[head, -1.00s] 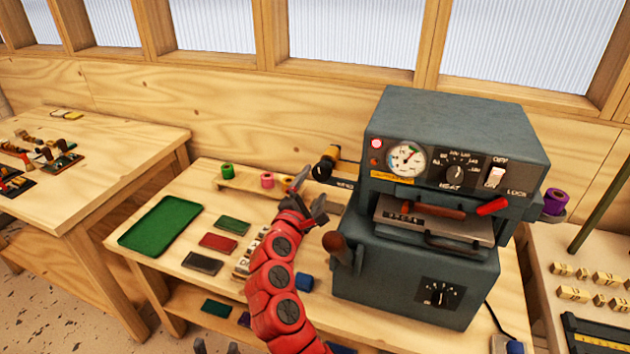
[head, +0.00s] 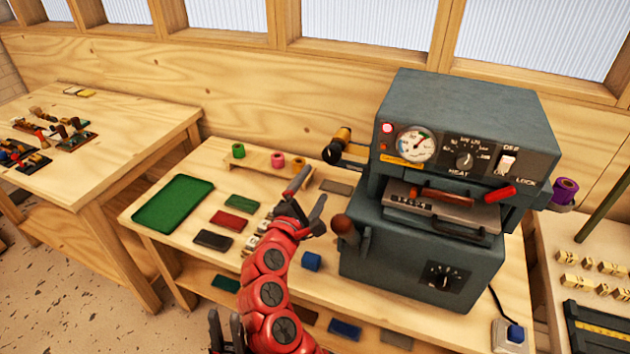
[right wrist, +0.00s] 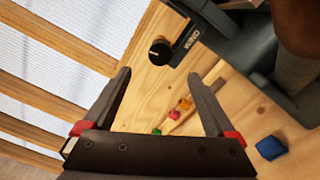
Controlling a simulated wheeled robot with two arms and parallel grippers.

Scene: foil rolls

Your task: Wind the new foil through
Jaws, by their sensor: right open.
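A dark grey foil press (head: 465,125) stands on the bench. A gold roll (head: 343,136) sits on its left arm, with a black end (right wrist: 158,52) showing in the right wrist view. A purple roll (head: 566,188) is on its right side. Green (head: 238,150), pink (head: 278,160) and orange (head: 298,163) rolls stand on a wooden rack. My right gripper (head: 308,190) is open and empty, in front of the rack and left of the press. Its spread fingers (right wrist: 165,95) also show in the right wrist view. My left gripper (head: 225,328) is low, its fingers apart.
A green tray (head: 174,203) and coloured slabs lie on the bench left of my right arm. A blue block (head: 311,261) lies near the press's lever knob (head: 345,226). A side table (head: 75,165) stands left; another with wooden blocks (head: 590,258) is right.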

